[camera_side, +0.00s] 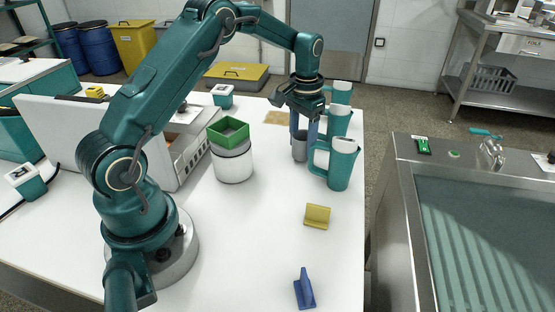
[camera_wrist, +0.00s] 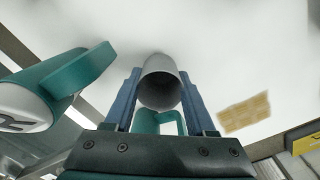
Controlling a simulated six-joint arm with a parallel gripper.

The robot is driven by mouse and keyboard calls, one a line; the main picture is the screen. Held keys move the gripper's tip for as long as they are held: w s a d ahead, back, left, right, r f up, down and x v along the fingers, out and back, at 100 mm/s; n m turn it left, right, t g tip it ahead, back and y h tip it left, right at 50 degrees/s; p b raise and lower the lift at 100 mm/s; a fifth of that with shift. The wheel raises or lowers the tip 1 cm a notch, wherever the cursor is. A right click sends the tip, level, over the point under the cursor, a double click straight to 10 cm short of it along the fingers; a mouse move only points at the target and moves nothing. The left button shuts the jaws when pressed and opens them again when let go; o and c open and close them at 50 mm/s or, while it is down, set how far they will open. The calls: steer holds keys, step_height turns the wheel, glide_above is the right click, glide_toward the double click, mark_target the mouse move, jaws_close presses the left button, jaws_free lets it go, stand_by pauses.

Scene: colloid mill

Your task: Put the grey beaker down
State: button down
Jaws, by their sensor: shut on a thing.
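The grey beaker (camera_side: 300,149) is upright over the white table, beside the row of teal jugs. My gripper (camera_side: 303,135) points down with its blue fingers on either side of the beaker, shut on it. In the wrist view the beaker (camera_wrist: 160,82) sits between the two fingertips (camera_wrist: 160,74), its round open end facing the camera. I cannot tell whether its base touches the table (camera_side: 262,215).
Teal jugs stand close on the right: a near one (camera_side: 341,165), a middle one (camera_side: 339,122) and a far one (camera_side: 341,92).

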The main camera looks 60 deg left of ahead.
steer(key=r, duration=0.2)
steer(key=a+r, duration=0.1)
steer(key=shift+s+r, duration=0.35)
steer(key=shift+r, duration=0.05)
steer(key=s+a+r+n, duration=0.1)
steer(key=s+a+r, duration=0.1)
steer(key=s+a, duration=0.3)
steer(key=s+a+r+n, duration=0.1)
steer(key=s+a+r, duration=0.1)
steer(key=s+a, duration=0.4)
steer(key=s+a+r, duration=0.2)
steer(key=s+a, duration=0.3)
steer(key=a, duration=0.2)
steer(key=shift+s+a+r+n, duration=0.15)
steer(key=shift+s+n, duration=0.2)
steer(key=shift+n, duration=0.05)
steer(key=shift+a, duration=0.1)
steer(key=w+d+f, duration=0.1)
steer(key=w+f, duration=0.1)
steer(key=w, duration=0.1)
steer(key=w+d+f, duration=0.1)
steer(key=w+f, duration=0.1)
steer(key=w, duration=0.2)
steer(key=w+d+f, duration=0.1)
steer(key=w+f, duration=0.2)
steer(key=shift+w+d, duration=0.15)
steer(key=shift+d, duration=0.25)
steer(key=shift+f, duration=2)
